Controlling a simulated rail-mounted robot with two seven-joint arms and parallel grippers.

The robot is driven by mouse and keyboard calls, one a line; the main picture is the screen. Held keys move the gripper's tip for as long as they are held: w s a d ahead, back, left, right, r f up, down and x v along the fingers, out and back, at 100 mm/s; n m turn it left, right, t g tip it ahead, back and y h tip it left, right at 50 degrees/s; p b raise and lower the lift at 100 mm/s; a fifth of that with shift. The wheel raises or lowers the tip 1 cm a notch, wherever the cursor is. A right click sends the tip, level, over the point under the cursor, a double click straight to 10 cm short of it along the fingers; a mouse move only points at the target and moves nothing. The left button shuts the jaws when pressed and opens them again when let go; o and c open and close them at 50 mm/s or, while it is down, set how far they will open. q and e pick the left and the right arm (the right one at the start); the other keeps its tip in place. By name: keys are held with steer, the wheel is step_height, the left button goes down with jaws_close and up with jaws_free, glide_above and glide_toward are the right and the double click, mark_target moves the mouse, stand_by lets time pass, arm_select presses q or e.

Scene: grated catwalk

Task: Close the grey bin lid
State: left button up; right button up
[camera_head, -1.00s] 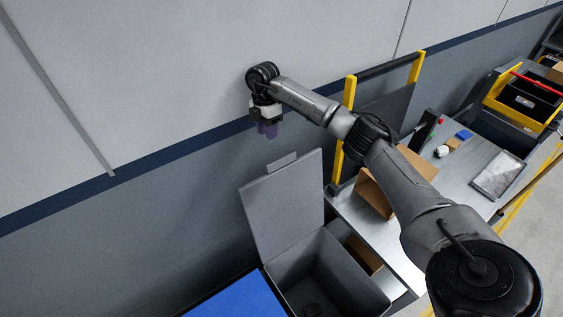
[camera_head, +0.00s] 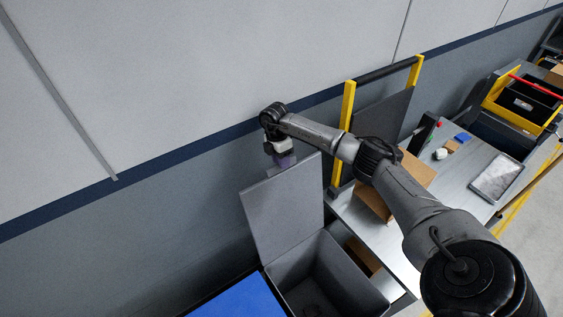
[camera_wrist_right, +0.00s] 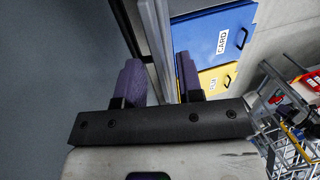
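The grey bin (camera_head: 338,268) stands at the lower middle of the head view. Its grey lid (camera_head: 282,212) stands open and upright, leaning back toward the wall, with a small tab on its top edge. My right gripper (camera_head: 285,161) is at the lid's top edge by the tab, pointing down; whether it touches cannot be told. In the right wrist view my right gripper (camera_wrist_right: 159,82) has its purple fingers apart, and a grey panel edge (camera_wrist_right: 155,35), seemingly the lid, shows between and beyond them. My left gripper is not in view.
A blue lid (camera_head: 240,298) lies left of the grey bin. To the right are a metal bench (camera_head: 455,190) with a cardboard box (camera_head: 375,198) and a yellow-posted rail (camera_head: 347,115). The wall (camera_head: 120,230) is behind. Blue (camera_wrist_right: 215,35) and yellow (camera_wrist_right: 212,82) bins show in the wrist view.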

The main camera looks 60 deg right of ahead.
steer(key=shift+x, duration=0.8)
steer(key=shift+c, duration=0.2)
jaws_close()
